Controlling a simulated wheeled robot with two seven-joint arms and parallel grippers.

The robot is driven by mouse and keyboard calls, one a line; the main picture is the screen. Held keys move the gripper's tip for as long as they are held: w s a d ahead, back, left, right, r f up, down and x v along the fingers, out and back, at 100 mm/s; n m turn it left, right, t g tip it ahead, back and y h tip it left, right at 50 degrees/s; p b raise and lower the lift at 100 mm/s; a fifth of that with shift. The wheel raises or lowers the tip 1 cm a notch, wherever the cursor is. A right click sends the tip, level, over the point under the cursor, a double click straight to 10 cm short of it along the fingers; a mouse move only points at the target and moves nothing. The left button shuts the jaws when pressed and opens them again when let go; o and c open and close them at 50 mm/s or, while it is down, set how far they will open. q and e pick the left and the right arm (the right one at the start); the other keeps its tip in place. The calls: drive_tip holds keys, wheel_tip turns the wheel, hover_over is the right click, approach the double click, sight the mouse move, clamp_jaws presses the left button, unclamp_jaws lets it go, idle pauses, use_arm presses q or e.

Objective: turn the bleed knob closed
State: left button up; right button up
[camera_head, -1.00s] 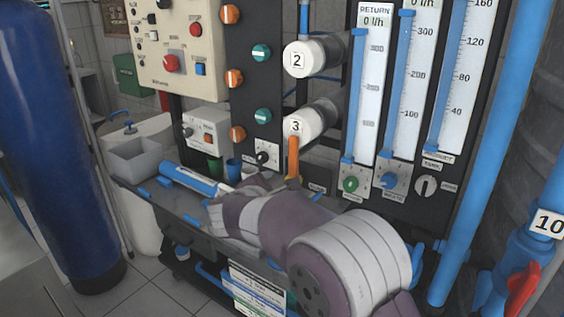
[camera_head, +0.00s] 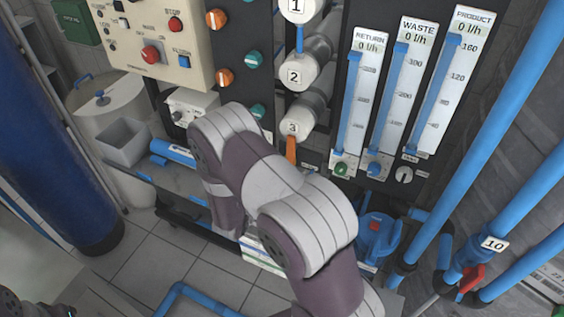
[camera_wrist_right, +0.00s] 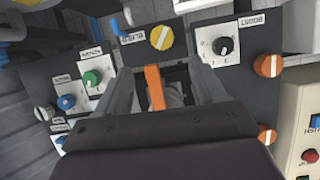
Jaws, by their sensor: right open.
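I cannot tell any contact. An orange lever (camera_wrist_right: 154,88) shows between the fingers; its top also shows in the head view (camera_head: 291,150).
The black BOOST knob (camera_wrist_right: 223,46) and an orange knob (camera_wrist_right: 268,66) lie right of the gripper in the wrist view. Green (camera_wrist_right: 92,78) and blue (camera_wrist_right: 66,102) knobs lie left. White cylinder ends (camera_head: 296,124) and flow meters (camera_head: 353,100) stand above the arm.

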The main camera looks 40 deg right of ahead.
drive_tip(key=p+x, duration=0.1)
drive_tip(key=x, duration=1)
drive_tip(key=shift+w+a, duration=0.15)
drive_tip(key=shift+a, duration=0.05)
drive_tip(key=shift+f, duration=0.1)
drive_tip(key=shift+c, duration=0.3)
drive_tip(key=c, duration=1)
